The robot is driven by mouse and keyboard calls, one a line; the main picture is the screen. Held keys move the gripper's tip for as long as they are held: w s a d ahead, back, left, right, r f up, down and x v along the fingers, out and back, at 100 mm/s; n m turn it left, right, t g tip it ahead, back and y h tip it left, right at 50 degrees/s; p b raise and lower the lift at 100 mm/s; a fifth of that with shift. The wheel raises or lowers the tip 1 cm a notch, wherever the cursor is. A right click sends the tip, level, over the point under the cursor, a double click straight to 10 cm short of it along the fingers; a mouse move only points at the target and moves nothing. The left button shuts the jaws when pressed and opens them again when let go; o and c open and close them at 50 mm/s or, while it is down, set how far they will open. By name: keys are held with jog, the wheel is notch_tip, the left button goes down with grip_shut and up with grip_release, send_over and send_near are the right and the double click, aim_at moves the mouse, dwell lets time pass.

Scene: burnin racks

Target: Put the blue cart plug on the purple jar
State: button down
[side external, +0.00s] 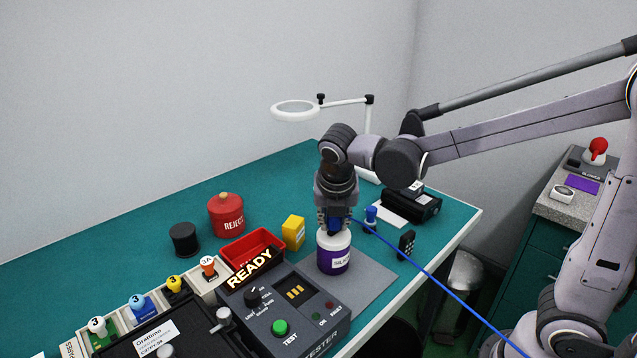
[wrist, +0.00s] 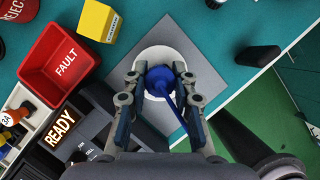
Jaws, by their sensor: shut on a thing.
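The purple jar (side external: 333,256) stands upright on a grey mat, with a white upper part and a white label. In the wrist view its round white top (wrist: 158,62) shows below my gripper. My gripper (side external: 337,226) points down directly over the jar. In the wrist view its two fingers (wrist: 160,88) are shut on the blue cart plug (wrist: 161,78), whose blue cable runs toward the lower right. The plug is over the jar's top; I cannot tell whether it touches the jar, as the fingers partly hide it.
A red FAULT bin (wrist: 60,64), a yellow box (side external: 293,232) and the READY tester (side external: 285,306) stand close to the left of the jar. A small blue-topped object (side external: 371,217) and a black device (side external: 406,244) are to its right. The magnifier lamp (side external: 296,109) is behind.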

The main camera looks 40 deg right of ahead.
jog(key=shift+f, duration=0.15)
jog(key=c, duration=1.1)
grip_release()
jog(key=v, duration=1.2)
jog(key=s+d+f+m+t+y, duration=0.1)
jog(key=s+d+f+m, duration=0.1)
jog(key=m, duration=0.7)
jog(key=s+d+f+m+t+y, duration=0.1)
jog(key=s+f+m, duration=0.2)
jog(key=m, duration=0.6)
jog(key=s+d+f+m+t+y, duration=0.1)
jog(key=s+d+f+m+t, duration=0.1)
jog(key=m, duration=0.7)
jog(key=shift+s+d+f, duration=0.15)
jog(key=shift+s+f, duration=0.3)
jog(key=shift+f, duration=0.15)
jog(key=shift+s+d+f, duration=0.2)
jog(key=shift+s+f, duration=0.2)
jog(key=shift+f, duration=0.15)
